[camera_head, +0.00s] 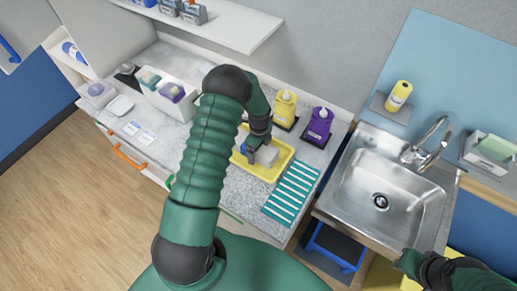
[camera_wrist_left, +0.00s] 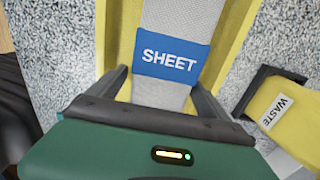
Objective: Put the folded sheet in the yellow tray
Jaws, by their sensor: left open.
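The folded sheet is pale grey-white with a blue band reading SHEET (camera_wrist_left: 172,60). In the head view the sheet (camera_head: 267,156) lies inside the yellow tray (camera_head: 284,157) on the counter. The tray's yellow sides (camera_wrist_left: 121,30) show left and right of the sheet in the wrist view. My left gripper (camera_head: 257,145) is over the tray, its fingers (camera_wrist_left: 162,98) open on either side of the sheet, with gaps visible. The arm hides part of the tray. My right gripper (camera_head: 408,263) is at the lower right, its fingers unclear.
Yellow (camera_head: 285,107) and purple (camera_head: 319,125) dispensers stand behind the tray. Teal strips (camera_head: 292,193) lie to its right, before the metal sink (camera_head: 385,190). A white bin (camera_head: 170,93) stands back left. The wrist view shows a yellow item labelled WASTE (camera_wrist_left: 282,108). A shelf (camera_head: 225,22) hangs above.

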